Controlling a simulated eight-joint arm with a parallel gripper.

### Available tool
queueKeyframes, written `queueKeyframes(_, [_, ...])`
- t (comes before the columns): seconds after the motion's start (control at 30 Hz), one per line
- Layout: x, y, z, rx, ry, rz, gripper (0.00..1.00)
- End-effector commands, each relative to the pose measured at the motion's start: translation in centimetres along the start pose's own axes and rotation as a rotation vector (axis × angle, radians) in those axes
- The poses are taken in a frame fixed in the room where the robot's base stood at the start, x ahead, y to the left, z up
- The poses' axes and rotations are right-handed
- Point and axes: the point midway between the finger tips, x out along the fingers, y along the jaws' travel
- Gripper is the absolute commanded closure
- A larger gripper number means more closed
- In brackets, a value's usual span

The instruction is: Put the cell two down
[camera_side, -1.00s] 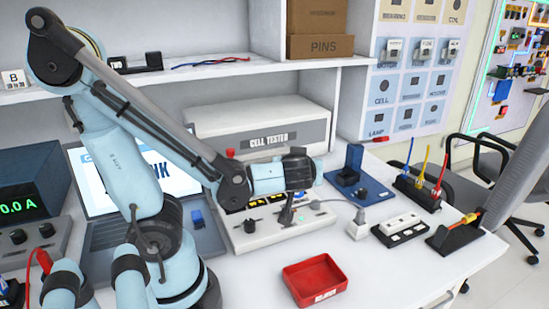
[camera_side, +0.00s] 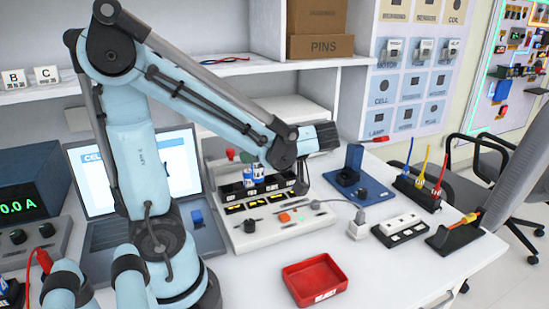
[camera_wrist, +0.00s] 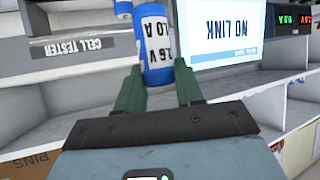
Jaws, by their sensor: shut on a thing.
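In the wrist view a blue and white cell (camera_wrist: 155,50), printed "1.6 V 1.0 A" upside down, is between the green fingers of my gripper (camera_wrist: 158,68). My gripper is shut on it. Part of another blue and white cell (camera_wrist: 123,9) shows behind it at the top edge. In the side view blue and white cell tops (camera_side: 257,173) show over the dark slots of the white rig (camera_side: 270,230). My fingers cannot be made out there, and which cell is the held one is unclear. No number shows on the held cell.
A red tray (camera_side: 315,281) lies in front of the rig. A blue block stand (camera_side: 358,183) and a grey plug (camera_side: 358,225) are at its right. The laptop (camera_side: 100,235) is at its left. The shelf with B and C cards (camera_side: 30,77) is behind.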

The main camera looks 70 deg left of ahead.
Motion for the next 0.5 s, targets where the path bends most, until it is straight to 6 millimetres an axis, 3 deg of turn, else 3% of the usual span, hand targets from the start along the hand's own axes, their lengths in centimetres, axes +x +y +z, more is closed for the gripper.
queueKeyframes(0.5, [11.2, -0.7, 0.4, -0.003, 0.001, -0.005, 0.98])
